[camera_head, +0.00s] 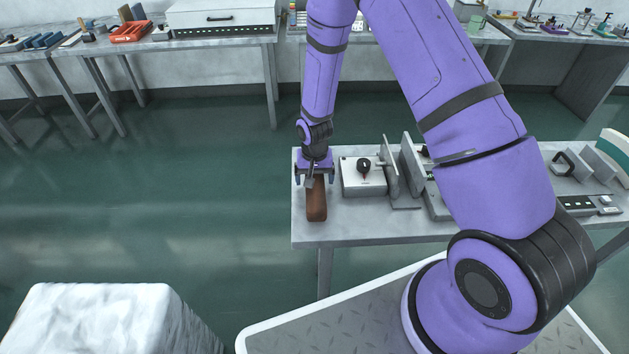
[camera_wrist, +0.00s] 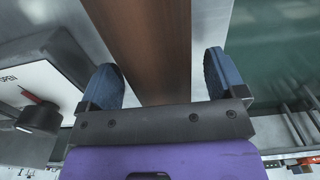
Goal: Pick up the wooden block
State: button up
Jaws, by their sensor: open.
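The wooden block (camera_head: 316,202) is a long brown bar lying near the left end of the grey metal table (camera_head: 350,230). In the head view my gripper (camera_head: 313,178) is over its far part, pointing down. In the wrist view the block (camera_wrist: 150,45) runs between the two blue fingertips of my gripper (camera_wrist: 163,80). The fingers are open, one on each side, with gaps between them and the block. The block's far end is hidden behind my gripper in the head view.
A white box with a black knob (camera_head: 363,175) stands close to the right of the block; it also shows in the wrist view (camera_wrist: 35,85). Upright grey plates (camera_head: 410,160) stand further right. The table's left edge is close to the block. Benches with tools line the wall.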

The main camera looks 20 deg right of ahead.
jog(key=shift+f, duration=0.2)
jog(key=c, duration=1.4)
jog(key=shift+o, duration=0.2)
jog(key=shift+r, duration=0.1)
